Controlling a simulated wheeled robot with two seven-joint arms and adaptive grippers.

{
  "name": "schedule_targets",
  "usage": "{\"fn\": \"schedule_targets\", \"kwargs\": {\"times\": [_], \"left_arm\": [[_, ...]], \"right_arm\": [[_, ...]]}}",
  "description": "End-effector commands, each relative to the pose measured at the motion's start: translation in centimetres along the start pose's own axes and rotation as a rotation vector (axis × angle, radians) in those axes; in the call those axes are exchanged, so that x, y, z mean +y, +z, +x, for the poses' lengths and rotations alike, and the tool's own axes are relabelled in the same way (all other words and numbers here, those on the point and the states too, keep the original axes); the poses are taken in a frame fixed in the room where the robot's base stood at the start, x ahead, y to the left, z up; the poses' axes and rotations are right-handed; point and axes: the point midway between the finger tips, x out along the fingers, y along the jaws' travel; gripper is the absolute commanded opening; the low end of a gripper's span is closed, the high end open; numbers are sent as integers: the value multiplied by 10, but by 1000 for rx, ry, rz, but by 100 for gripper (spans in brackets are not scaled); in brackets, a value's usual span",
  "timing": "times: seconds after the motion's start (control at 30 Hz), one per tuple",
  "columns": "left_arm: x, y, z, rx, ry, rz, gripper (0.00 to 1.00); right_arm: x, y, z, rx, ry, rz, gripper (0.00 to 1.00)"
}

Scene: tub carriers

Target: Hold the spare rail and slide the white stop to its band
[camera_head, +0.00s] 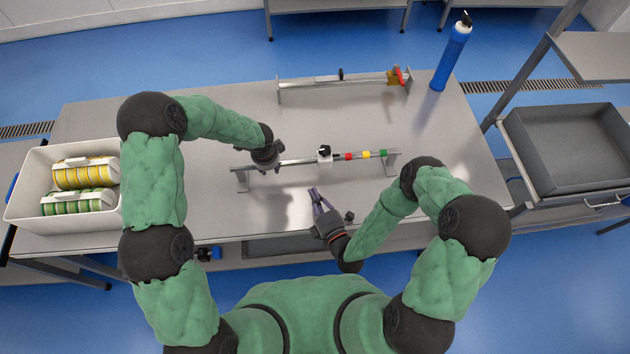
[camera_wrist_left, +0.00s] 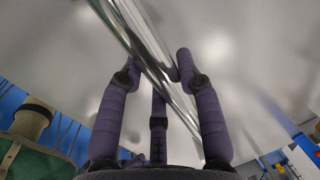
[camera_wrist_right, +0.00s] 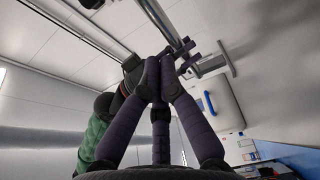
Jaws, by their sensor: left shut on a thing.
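The near rail (camera_head: 298,161), a thin metal bar on two end feet, stands on the table. The white stop (camera_head: 325,158), with a black knob on top, sits near its middle. Right of it are red (camera_head: 348,157), yellow (camera_head: 366,155) and green (camera_head: 383,153) bands. My left gripper (camera_head: 266,158) is shut around the rail near its left end, left of the stop; the rail also shows between its fingers in the left wrist view (camera_wrist_left: 150,55). My right gripper (camera_head: 315,193) is empty, in front of the rail and apart from it. Its fingertips nearly meet in the right wrist view (camera_wrist_right: 160,68).
A far rail (camera_head: 310,83) with a black piece and a red-orange end piece stands at the table's back. A blue bottle (camera_head: 451,58) stands at back right. A white tub (camera_head: 28,200) with yellow and green items is at left. A grey bin (camera_head: 565,150) is at right.

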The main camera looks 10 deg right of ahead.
Motion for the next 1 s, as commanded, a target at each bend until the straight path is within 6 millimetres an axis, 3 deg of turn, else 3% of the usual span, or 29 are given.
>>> {"fn": "schedule_targets", "kwargs": {"times": [0.63,1.0], "left_arm": [[0,0,0,0,0,-1,0],[0,0,0,0,0,0,0]], "right_arm": [[1,0,97,1,0,2,0],[0,34,83,-1,-1,3,0]]}}
